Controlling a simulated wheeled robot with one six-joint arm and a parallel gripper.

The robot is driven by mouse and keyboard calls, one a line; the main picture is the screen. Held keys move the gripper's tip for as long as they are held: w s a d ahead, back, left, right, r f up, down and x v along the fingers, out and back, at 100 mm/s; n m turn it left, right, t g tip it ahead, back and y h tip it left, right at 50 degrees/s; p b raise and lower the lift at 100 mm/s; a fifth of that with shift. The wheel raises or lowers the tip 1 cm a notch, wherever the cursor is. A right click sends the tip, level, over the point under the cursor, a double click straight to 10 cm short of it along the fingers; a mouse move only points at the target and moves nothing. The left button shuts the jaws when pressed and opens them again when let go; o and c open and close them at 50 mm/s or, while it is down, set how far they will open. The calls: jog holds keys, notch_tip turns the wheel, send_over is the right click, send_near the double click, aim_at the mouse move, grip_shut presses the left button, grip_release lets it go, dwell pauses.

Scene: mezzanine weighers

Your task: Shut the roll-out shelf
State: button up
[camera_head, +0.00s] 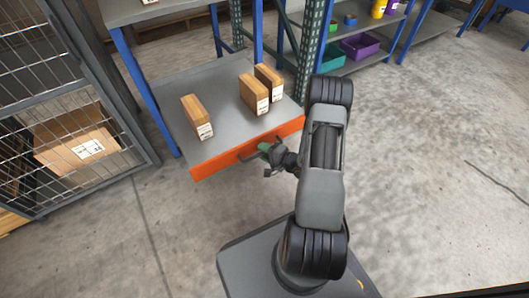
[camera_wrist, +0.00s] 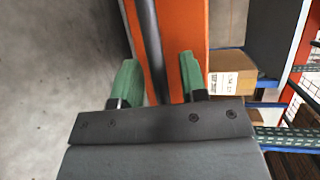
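The roll-out shelf (camera_head: 215,103) is a grey tray with an orange front edge (camera_head: 210,165), pulled out from the blue-legged frame. A dark bar handle (camera_head: 249,156) runs along the orange front; the wrist view shows the handle (camera_wrist: 150,40) against the orange front (camera_wrist: 182,25). My gripper (camera_head: 270,152) is at the handle. In the wrist view its green fingers (camera_wrist: 160,75) stand apart, one on each side of the bar, with gaps visible. Whether either finger touches the bar is hard to tell.
A wire mesh cage (camera_head: 75,120) with a cardboard box (camera_head: 72,140) stands at left. A rack with a purple bin (camera_head: 360,46) is at the back right.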

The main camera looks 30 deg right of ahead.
jog(key=shift+c, duration=0.4)
grip_shut()
